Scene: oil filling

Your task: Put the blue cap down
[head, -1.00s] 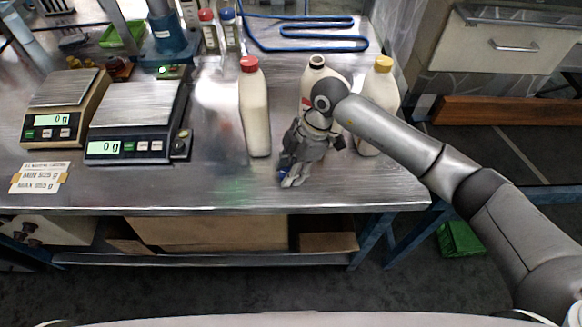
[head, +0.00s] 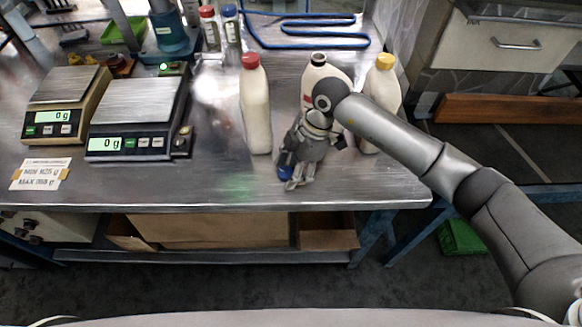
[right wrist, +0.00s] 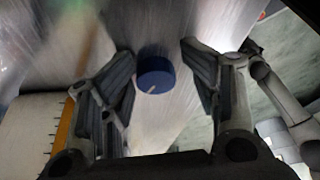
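The blue cap (head: 285,173) is on the steel table near its front edge, beside my right gripper (head: 294,180). In the right wrist view the cap (right wrist: 155,74) lies between the two spread fingers of my right gripper (right wrist: 157,56), with a visible gap on each side. The gripper points down at the table and is open. The white bottle (head: 316,80) with an uncovered dark mouth stands behind my right gripper, which partly hides it. My left gripper is not in view.
A red-capped bottle (head: 255,105) stands left of my gripper, and a yellow-capped bottle (head: 383,95) stands right, partly behind my arm. Two scales (head: 135,110) (head: 65,100) reading 0 g are at the left. The table (head: 220,185) is clear left of the cap.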

